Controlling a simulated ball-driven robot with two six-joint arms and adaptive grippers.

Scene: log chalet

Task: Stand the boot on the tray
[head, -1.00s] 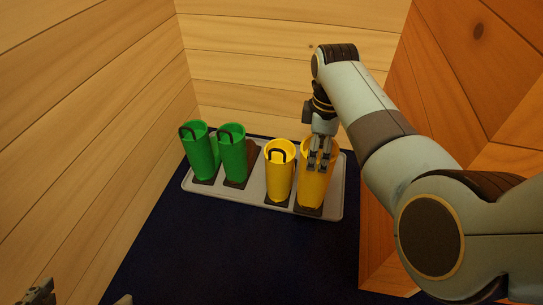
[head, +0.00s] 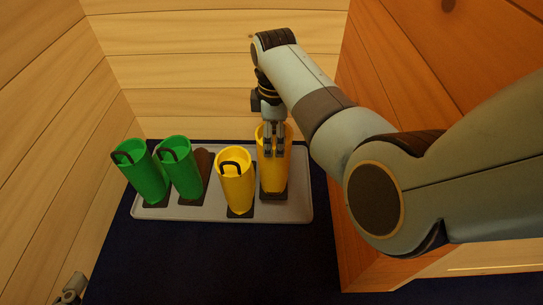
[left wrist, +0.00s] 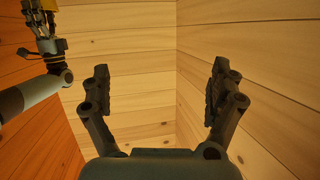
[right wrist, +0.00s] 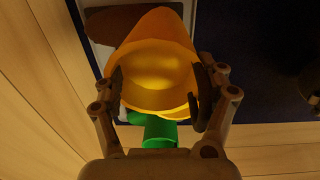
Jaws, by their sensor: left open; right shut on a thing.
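The held yellow boot (head: 272,176) is upright over the right part of the grey tray (head: 300,208); I cannot tell whether its dark sole touches the tray. My right gripper (head: 274,150) is shut on its upper rim; the right wrist view shows the boot's opening (right wrist: 158,75) between the fingers. Another yellow boot (head: 236,187) stands just left of it. Two green boots (head: 140,172) (head: 181,170) stand on the tray's left part. My left gripper (head: 70,290) is at the lower left of the head view, open and empty in the left wrist view (left wrist: 160,78).
A brown shape (head: 203,160) shows beside the right green boot, partly hidden. Log walls (head: 215,65) close in the back and left, and an orange wood wall (head: 375,75) rises on the right. The dark blue floor covering (head: 210,260) in front of the tray is clear.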

